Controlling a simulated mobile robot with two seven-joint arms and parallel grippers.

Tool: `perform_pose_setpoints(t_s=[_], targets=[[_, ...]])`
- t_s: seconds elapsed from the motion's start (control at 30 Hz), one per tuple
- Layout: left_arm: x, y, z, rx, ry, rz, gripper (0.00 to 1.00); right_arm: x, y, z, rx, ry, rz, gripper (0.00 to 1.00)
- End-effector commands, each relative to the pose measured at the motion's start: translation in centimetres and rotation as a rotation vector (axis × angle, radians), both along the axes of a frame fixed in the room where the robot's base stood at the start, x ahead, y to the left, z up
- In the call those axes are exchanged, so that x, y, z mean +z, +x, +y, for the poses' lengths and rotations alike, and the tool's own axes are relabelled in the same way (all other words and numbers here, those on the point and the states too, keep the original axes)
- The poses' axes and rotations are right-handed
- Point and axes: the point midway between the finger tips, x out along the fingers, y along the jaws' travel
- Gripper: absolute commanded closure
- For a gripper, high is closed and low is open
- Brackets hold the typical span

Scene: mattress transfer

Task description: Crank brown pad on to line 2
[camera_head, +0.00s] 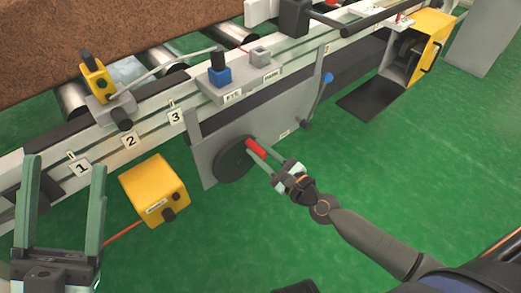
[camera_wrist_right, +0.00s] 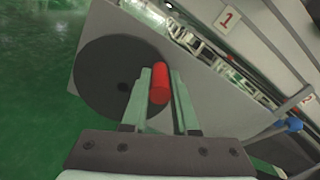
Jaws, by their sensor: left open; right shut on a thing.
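The large brown pad (camera_head: 100,40) lies over the metal rollers (camera_head: 72,97) at the upper left in the head view. Number plates 1 (camera_head: 81,168), 2 (camera_head: 130,140) and 3 (camera_head: 176,116) stand along the grey rail. A dark crank disc (camera_head: 231,163) is on a grey side panel, and it fills the left of the right wrist view (camera_wrist_right: 105,75). My right gripper (camera_head: 259,151) is shut on the crank's red handle (camera_wrist_right: 159,82), which sits between its fingers. My left gripper (camera_head: 66,165) is open and empty at the lower left.
A yellow box (camera_head: 153,190) with a red cable stands below plate 2. A yellow clamp-like part (camera_head: 94,75) is on the rail beside the pad. A blue-tipped lever (camera_head: 327,78) is right of the crank. Green floor (camera_head: 400,160) is open at the right.

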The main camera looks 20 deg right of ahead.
Motion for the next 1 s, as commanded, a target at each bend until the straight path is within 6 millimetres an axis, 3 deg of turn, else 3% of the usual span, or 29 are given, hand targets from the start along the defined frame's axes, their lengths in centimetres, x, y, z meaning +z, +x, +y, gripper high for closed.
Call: perform_pose_setpoints(t_s=[0.4,0.43,0.67,1.0], targets=[[-0.04,-0.01,-0.04,0.000,0.002,0.000,0.29,0.31,0.23,-0.19,-0.006,0.007,-0.005,1.00],[-0.05,-0.01,-0.05,-0.001,0.003,0.000,0.29,0.30,0.23,-0.20,-0.006,0.007,-0.005,0.72],[-0.12,-0.05,-0.11,-0.004,0.010,0.000,0.29,0.15,0.12,-0.10,-0.004,0.007,-0.002,0.46],[-0.20,-0.06,-0.11,-0.005,0.012,-0.001,0.29,-0.04,-0.24,-0.13,-0.002,0.006,0.001,0.43]])
